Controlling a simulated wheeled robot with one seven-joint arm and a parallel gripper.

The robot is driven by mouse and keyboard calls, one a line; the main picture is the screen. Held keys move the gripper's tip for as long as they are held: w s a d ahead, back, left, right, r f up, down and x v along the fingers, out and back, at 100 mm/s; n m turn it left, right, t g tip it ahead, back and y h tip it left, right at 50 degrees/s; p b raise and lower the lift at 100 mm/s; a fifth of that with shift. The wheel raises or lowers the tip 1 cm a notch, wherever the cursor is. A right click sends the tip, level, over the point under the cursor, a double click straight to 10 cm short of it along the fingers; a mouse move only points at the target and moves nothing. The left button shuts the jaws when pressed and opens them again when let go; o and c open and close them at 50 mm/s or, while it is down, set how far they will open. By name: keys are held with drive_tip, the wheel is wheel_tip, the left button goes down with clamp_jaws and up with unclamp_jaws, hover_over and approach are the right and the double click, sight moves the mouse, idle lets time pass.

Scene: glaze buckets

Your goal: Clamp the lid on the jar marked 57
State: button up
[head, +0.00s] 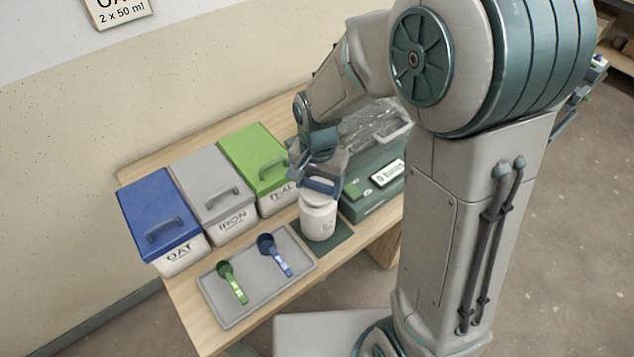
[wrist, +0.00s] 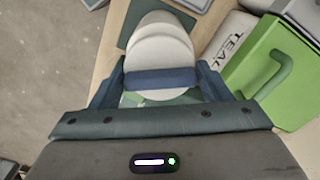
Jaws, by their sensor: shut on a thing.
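The white jar (head: 319,222) stands upright on a dark green mat (head: 338,238), right of the tray. The mark on its front is too small to read. A white round top, seemingly the lid, sits at its mouth; it shows in the wrist view (wrist: 158,48). My gripper (head: 322,181) is above the jar top, pointing down. In the wrist view its fingers (wrist: 160,85) are closed on the two ends of a blue bar (wrist: 160,78) that crosses the near side of the white top. Whether the lid is fully seated is hidden.
Blue-lidded OAT (head: 158,212), grey-lidded IRON (head: 211,190) and green-lidded TEAL (head: 254,160) buckets stand along the back left. A grey tray (head: 208,291) holds a green scoop (head: 231,282) and a blue scoop (head: 273,255).

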drive_tip(key=shift+f+b, duration=0.3)
drive_tip(key=shift+f, duration=0.15)
idle(0.4)
drive_tip(key=shift+m, duration=0.5)
drive_tip(key=m, duration=0.3)
drive_tip(key=shift+b, duration=0.3)
drive_tip(key=shift+m, duration=0.3)
drive_tip(key=shift+m, duration=1.8)
